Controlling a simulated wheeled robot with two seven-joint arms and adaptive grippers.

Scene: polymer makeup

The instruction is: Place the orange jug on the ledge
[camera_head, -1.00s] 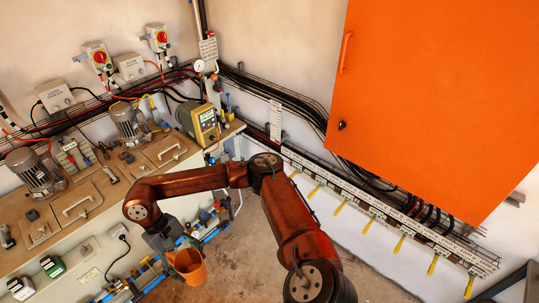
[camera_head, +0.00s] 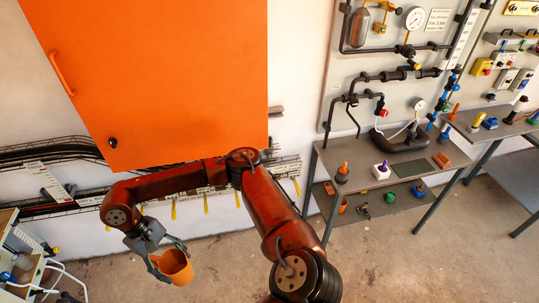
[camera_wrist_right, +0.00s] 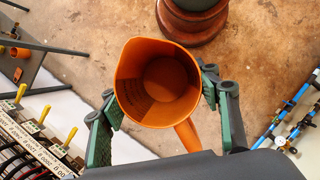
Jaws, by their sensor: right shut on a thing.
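My right gripper (camera_head: 168,256) is shut on the orange jug (camera_head: 177,268) and holds it in the air at the lower left of the head view. In the right wrist view the jug (camera_wrist_right: 157,92) sits open end toward the camera, between the green finger pads, with its handle (camera_wrist_right: 187,134) toward the wrist. It looks empty inside. A grey bench with a flat top (camera_head: 362,165) and a lower shelf stands to the right against the wall, apart from the jug; I cannot tell if it is the ledge. My left gripper is not in view.
A second bench (camera_head: 500,130) is further right. A large orange cabinet (camera_head: 160,80) hangs on the wall above my arm. The floor (camera_head: 400,260) before the bench is clear.

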